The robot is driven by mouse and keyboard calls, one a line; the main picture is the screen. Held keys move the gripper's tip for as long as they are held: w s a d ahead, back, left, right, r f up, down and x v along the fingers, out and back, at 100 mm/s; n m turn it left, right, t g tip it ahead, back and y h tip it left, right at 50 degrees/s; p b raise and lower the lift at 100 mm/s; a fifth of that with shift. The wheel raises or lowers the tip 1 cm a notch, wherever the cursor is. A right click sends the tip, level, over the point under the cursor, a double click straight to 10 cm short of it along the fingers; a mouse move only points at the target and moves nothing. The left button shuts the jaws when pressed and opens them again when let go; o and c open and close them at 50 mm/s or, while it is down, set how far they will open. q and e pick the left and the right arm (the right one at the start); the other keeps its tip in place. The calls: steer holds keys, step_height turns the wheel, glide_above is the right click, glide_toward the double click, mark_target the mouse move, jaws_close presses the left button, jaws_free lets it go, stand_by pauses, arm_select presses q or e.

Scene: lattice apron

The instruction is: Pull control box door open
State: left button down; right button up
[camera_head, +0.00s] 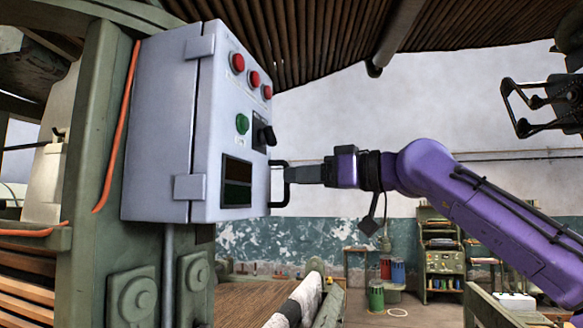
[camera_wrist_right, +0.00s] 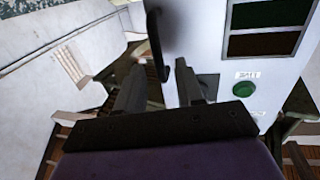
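The grey control box (camera_head: 158,130) is mounted on a green post at the left in the head view. Its door (camera_head: 215,115) looks shut, with two hinges on its left edge. A black bar handle (camera_head: 279,204) stands out from the door's right edge; it also shows in the right wrist view (camera_wrist_right: 155,30). My right gripper (camera_head: 290,174), on the purple arm, is at the handle's middle. In the right wrist view its two fingers (camera_wrist_right: 158,80) are apart, with the handle between their tips. I cannot tell whether either finger touches it. My left gripper is not in view.
The door carries red buttons (camera_head: 254,79), a green button (camera_head: 242,124), a black knob (camera_head: 265,135) and a dark display panel (camera_head: 237,182). A black framed device (camera_head: 540,106) hangs at the upper right. Shelves (camera_head: 440,255) stand far behind.

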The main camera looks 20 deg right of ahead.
steer(key=shift+x, duration=1.15)
jaws_close()
